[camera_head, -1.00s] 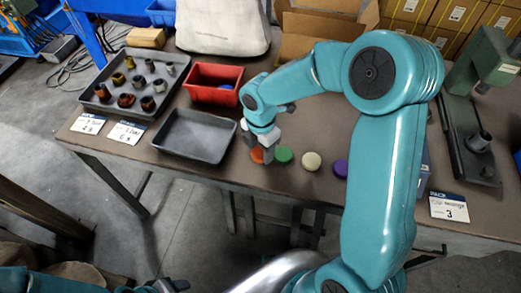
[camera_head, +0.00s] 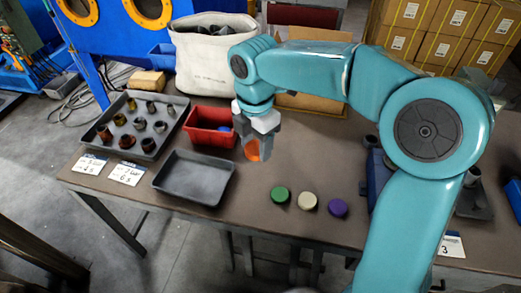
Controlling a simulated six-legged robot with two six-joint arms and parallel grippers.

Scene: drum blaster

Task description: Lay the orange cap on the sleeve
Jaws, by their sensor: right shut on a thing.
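The orange cap (camera_head: 253,151) is held between the fingers of my right gripper (camera_head: 256,146), in the air above the brown table (camera_head: 250,215). It looks tilted, with its orange face toward me. My arm hides part of the right side of the table. A dark metal sleeve (camera_head: 472,177) stands there on a dark base, partly hidden behind my arm. The gripper is well to the left of it. My left gripper is not in view.
Green (camera_head: 281,195), cream (camera_head: 308,201) and purple (camera_head: 338,208) caps lie in a row near the front edge. A red bin (camera_head: 210,127), an empty grey tray (camera_head: 225,190) and a grey tray with several sleeves (camera_head: 172,131) stand left. The table between gripper and caps is clear.

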